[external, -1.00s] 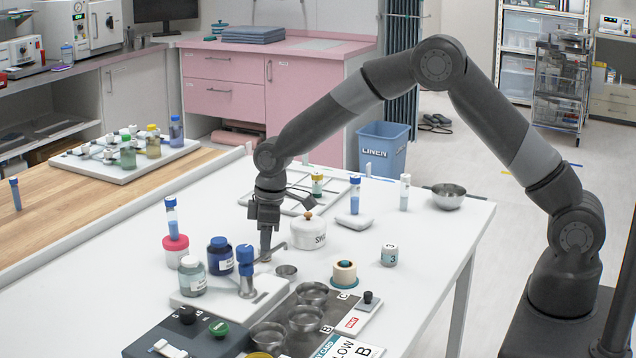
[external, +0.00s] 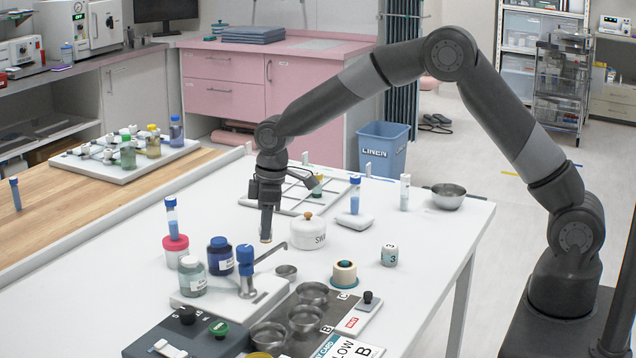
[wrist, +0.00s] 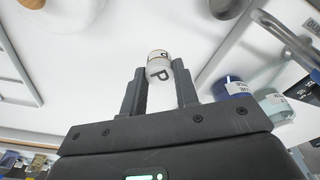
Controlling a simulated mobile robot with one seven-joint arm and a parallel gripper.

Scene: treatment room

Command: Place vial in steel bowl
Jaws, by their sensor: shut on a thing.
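My gripper (external: 266,240) is above the white table, behind the blue-topped dispenser and left of the white lidded pot. In the wrist view the gripper's fingers (wrist: 160,90) are shut on a small whitish vial (wrist: 158,66) with a dark letter P on it. In the external view only a small brownish bit shows at the fingertips. Smaller steel cups (external: 286,271) stand near the front.
The dispenser (external: 247,261) with its bent spout, a dark blue jar (external: 220,258) and a grey-green jar (external: 192,280) stand close by. The right table area is mostly clear.

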